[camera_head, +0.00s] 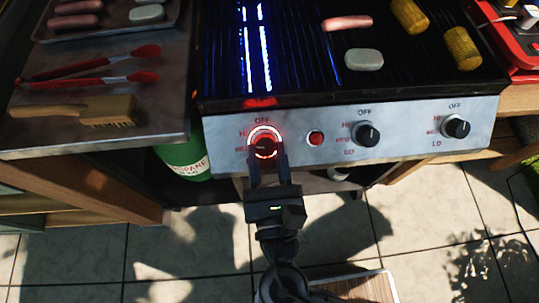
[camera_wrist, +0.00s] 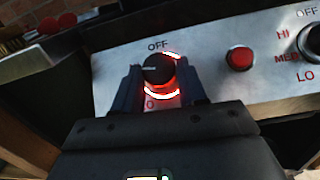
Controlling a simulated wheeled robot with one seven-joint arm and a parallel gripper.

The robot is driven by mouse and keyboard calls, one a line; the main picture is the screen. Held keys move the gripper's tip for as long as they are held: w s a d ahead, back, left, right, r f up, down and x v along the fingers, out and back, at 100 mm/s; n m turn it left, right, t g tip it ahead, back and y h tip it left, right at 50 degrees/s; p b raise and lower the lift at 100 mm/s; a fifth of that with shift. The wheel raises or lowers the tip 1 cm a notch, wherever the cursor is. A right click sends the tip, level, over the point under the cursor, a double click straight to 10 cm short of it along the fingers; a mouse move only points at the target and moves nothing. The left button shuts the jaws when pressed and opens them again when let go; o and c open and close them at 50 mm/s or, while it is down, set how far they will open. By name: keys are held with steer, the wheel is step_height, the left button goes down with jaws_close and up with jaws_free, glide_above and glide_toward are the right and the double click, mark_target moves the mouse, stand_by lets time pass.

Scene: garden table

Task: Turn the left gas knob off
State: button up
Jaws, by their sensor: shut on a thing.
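The left gas knob (camera_wrist: 158,68) is black, on the steel front panel of the grill, with a glowing red ring around it. It also shows in the head view (camera_head: 265,146). In the wrist view its pale pointer mark lies about level and points left, away from the OFF label above it. My gripper (camera_head: 267,157) has one finger on each side of the knob and is shut on it. The fingers also flank it in the wrist view (camera_wrist: 158,80). Blue flames (camera_head: 256,48) glow under the left part of the grate.
A red button (camera_head: 315,138), a middle knob (camera_head: 366,134) and a right knob (camera_head: 456,126) sit along the panel. A side shelf (camera_head: 165,90) at left holds tongs (camera_head: 95,82) and a brush (camera_head: 105,110). A green gas bottle (camera_head: 185,157) stands below.

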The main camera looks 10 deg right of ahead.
steer(key=m+h, duration=0.2)
steer(key=m, duration=0.1)
steer(key=m+h, duration=0.2)
steer(key=shift+w+a+r+g, duration=0.1)
steer(key=shift+a+g, duration=0.3)
steer(key=m+h, duration=0.1)
steer(key=m+g+h+p, duration=0.1)
steer(key=m, duration=0.1)
steer(key=m+g+h, duration=0.1)
steer(key=m, duration=0.1)
steer(key=shift+w+a+r+p, duration=0.1)
steer(key=shift+a+r+p, duration=0.1)
steer(key=shift+a+p, duration=0.1)
steer(key=m+g+h+p, duration=0.1)
steer(key=m, duration=0.2)
steer(key=m+g+h+p, duration=0.1)
steer(key=m+g+h, duration=0.1)
steer(key=shift+w+a+r+m+g, duration=0.2)
steer(key=shift+m+g, duration=0.1)
steer(key=shift+m, duration=0.1)
steer(key=shift+w+m+g+p, duration=0.1)
steer(key=shift+m+g+p, duration=0.85)
steer(key=shift+m+g, duration=0.75)
steer(key=shift+m, duration=0.3)
steer(key=o, duration=1)
steer(key=shift+o, duration=0.2)
